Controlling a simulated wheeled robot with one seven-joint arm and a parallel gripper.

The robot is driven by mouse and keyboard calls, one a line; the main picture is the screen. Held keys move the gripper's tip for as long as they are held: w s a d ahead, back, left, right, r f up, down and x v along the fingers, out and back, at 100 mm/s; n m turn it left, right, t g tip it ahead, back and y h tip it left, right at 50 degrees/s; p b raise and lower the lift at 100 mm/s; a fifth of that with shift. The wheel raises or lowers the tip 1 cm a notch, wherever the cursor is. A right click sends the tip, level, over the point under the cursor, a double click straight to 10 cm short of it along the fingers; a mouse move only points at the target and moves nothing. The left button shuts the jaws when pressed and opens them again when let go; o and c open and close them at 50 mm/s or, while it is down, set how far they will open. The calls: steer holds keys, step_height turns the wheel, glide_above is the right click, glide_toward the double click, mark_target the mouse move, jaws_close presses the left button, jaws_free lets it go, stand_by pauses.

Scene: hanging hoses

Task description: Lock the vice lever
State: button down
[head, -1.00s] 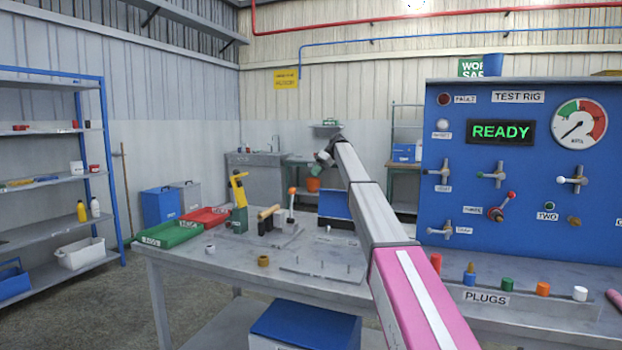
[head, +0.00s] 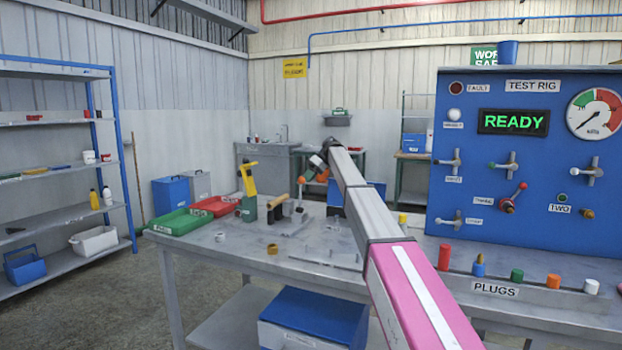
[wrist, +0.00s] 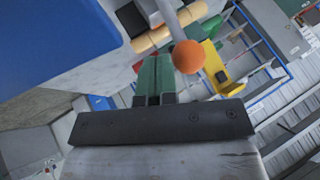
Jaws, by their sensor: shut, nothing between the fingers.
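The vice lever is a grey rod with an orange ball knob (head: 301,180) on top, standing near the bench's far edge. In the wrist view the knob (wrist: 188,56) is large and close, just right of my gripper's fingertips, with its rod running to the top edge. My gripper (wrist: 155,70) has green fingers closed together with nothing between them. In the head view my gripper (head: 311,167) is small, beside the knob. I cannot tell whether they touch. The lever's lower end is not clear.
A tan-handled black item (head: 278,206) and a yellow and green tool (head: 247,192) stand left of the lever on the grey bench (head: 230,262). Green (head: 182,222) and red trays lie further left. The blue test rig (head: 520,165) rises at right. An orange bucket is behind.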

steer(key=s+a+f+n+t+h, duration=0.1)
steer(key=s+a+t, duration=0.1)
steer(key=s+t, duration=0.2)
steer(key=s+a+f+n+t+h, duration=0.1)
steer(key=s+t, duration=0.4)
steer(key=s, duration=0.5)
steer(key=shift+s+a+n+h, duration=0.25)
steer(key=shift+a+n+h, duration=0.15)
steer(key=shift+a+h, duration=0.6)
steer(key=shift+s+a+f, duration=0.15)
